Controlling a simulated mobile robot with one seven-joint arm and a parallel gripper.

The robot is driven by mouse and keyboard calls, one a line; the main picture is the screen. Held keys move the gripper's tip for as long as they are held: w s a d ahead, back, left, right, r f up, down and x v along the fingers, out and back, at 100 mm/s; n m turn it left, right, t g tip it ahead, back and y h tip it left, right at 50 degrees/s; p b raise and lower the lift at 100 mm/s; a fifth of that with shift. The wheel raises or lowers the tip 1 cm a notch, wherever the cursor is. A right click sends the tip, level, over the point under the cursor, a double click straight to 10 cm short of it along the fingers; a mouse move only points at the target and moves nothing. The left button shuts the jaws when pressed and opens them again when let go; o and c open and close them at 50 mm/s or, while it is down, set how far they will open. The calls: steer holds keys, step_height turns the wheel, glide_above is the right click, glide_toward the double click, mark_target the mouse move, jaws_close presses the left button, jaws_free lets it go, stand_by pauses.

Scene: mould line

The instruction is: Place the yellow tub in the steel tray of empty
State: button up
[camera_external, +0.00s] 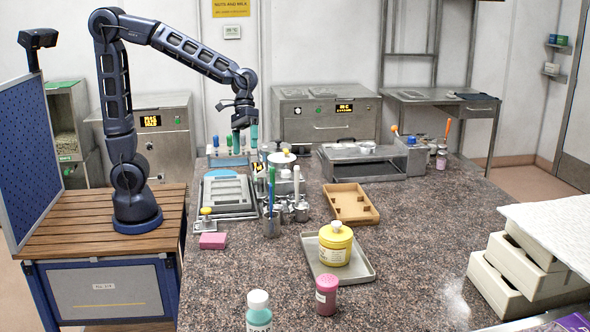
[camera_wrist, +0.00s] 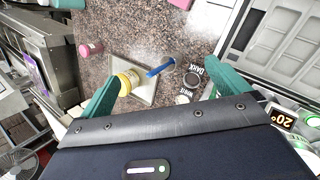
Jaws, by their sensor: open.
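My gripper (camera_external: 243,138) is high above the back left of the counter, well apart from the tub. In the wrist view its teal fingers (camera_wrist: 174,82) are wide apart with nothing gripped between them.
A cardboard tray (camera_external: 351,217) lies behind the steel tray. Metal pots holding tools (camera_external: 272,222) stand to its left. A pink jar (camera_external: 326,296) and a teal bottle (camera_external: 259,312) stand in front. Cream boxes (camera_external: 520,268) are stacked at right; the counter between is clear.

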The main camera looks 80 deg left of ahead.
steer(key=s+a+r+m+t+y, duration=0.2)
steer(key=s+a+m+t+y, duration=0.3)
steer(key=s+a, duration=1.3)
steer(key=shift+s+a+y, duration=0.2)
steer(key=shift+s+y, duration=0.3)
